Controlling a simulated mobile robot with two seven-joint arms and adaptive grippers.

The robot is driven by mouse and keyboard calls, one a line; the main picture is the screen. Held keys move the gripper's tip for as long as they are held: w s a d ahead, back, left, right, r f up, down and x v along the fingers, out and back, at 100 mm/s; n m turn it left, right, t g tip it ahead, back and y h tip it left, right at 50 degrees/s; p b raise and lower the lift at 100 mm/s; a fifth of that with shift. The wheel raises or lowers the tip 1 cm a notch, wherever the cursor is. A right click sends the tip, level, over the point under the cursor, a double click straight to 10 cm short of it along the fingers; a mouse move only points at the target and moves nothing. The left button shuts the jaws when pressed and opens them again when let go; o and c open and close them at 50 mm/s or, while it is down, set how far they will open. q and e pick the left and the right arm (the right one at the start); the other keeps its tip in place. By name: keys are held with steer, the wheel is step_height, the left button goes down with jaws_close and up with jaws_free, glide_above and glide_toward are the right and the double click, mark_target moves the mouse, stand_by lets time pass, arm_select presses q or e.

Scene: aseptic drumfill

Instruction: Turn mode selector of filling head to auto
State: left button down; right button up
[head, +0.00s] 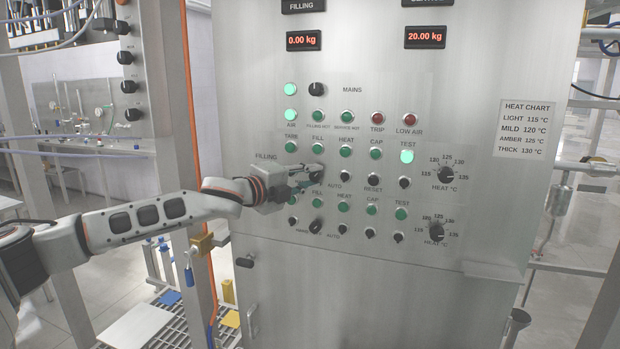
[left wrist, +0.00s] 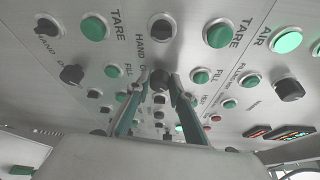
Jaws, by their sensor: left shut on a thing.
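The control panel (head: 400,210) is a grey steel cabinet front. In its upper row, labelled FILLING, the black mode selector sits left of the word AUTO (head: 335,185). My left gripper (head: 316,174) reaches it from the left and covers most of it in the head view. In the left wrist view the gripper's two fingers (left wrist: 160,84) are shut on a black selector knob (left wrist: 160,76), one on each side. I cannot tell which way its pointer faces. My right gripper is not in view.
Green push buttons (head: 346,153) and small black knobs (head: 404,182) surround the selector closely. A similar selector (head: 316,226) sits in the row below. Two heat dials (head: 446,175) are at the right. The AIR lamp (head: 290,116) and TEST lamp (head: 407,156) glow.

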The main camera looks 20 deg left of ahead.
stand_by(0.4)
arm_select(q)
steer(key=c, duration=1.8)
jaws_free()
steer(key=shift+d, duration=0.1)
steer(key=v, duration=1.2)
